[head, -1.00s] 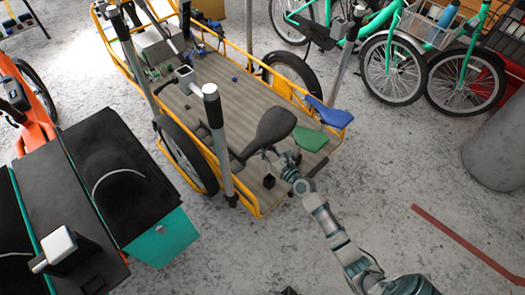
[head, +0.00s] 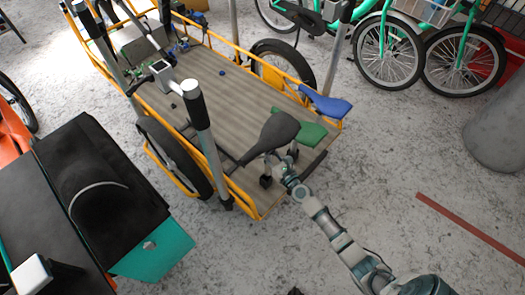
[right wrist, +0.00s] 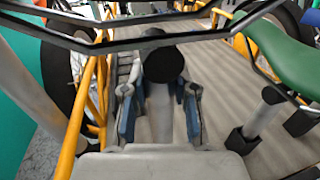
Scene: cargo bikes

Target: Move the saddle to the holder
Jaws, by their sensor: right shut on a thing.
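The black saddle (head: 276,130) is above the near right end of the cargo bike's bed, its narrow nose toward the lower left. My right gripper (head: 285,168) is shut on it from below and behind. In the right wrist view, a dark rounded part (right wrist: 165,63) shows between the fingers of the gripper (right wrist: 160,112). A small black block holder (head: 265,182) stands on the bed under the saddle's near side. I cannot tell whether the saddle's post touches it. My left gripper is not in view.
A green saddle (head: 308,132) stands close to the black one, its post in a black block (right wrist: 240,142). A blue saddle (head: 328,101) is farther right. Yellow rails (head: 245,195) edge the bed. A black-topped grey post (head: 205,140) rises at left.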

